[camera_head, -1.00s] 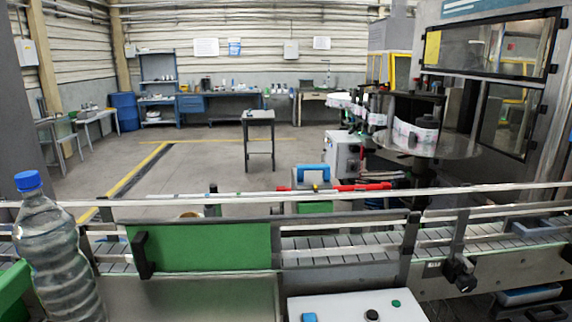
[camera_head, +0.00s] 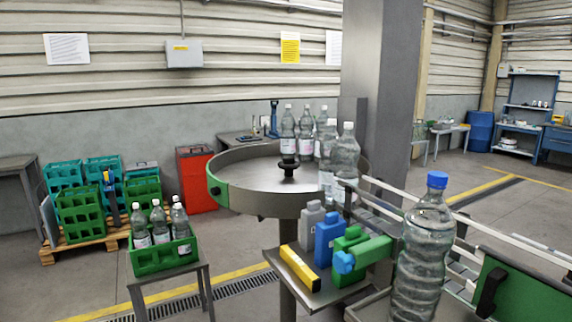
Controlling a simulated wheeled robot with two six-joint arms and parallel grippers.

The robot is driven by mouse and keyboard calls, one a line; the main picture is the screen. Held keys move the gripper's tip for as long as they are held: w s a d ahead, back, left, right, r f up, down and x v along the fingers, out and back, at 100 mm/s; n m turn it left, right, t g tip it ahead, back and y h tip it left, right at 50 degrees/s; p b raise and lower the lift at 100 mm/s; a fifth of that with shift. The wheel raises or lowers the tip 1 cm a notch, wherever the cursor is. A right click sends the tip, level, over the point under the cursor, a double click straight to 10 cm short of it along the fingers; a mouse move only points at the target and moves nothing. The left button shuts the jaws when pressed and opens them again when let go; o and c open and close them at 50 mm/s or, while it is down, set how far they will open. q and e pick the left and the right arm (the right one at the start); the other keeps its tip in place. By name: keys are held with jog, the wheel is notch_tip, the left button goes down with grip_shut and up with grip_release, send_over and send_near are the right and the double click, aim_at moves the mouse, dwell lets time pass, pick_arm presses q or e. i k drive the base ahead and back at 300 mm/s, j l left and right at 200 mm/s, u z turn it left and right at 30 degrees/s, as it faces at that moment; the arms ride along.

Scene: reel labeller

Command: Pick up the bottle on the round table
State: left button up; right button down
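The round table (camera_head: 250,178) is a steel disc with a raised rim and a green section at its left side, in the middle of the head view. Several clear bottles (camera_head: 288,135) with pale caps stand upright on its back and right part. A larger clear bottle with a blue cap (camera_head: 427,250) stands upright in the right foreground, in front of the conveyor; what it rests on is hidden. Neither of my grippers is in view.
A small shelf (camera_head: 312,292) below the round table holds blue, green and grey containers and a yellow block. A green crate (camera_head: 160,258) with bottles sits on a stand at left. A grey column (camera_head: 380,90) rises behind. The conveyor rail (camera_head: 475,222) runs right.

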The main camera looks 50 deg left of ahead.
aim_at(327, 166)
jog(key=u, duration=1.45)
jog(key=i+j, duration=0.15)
jog(key=j, duration=0.25)
jog(key=i+j+z, duration=0.15)
jog(key=j, duration=0.3)
jog(key=i+j, duration=0.15)
jog(key=j, duration=0.25)
jog(key=i+j+z, duration=0.1)
jog(key=j, duration=0.35)
jog(key=i+j+z, duration=0.1)
jog(key=j, duration=0.35)
jog(key=i+j, duration=0.15)
jog(key=j, duration=0.3)
jog(key=z, duration=0.05)
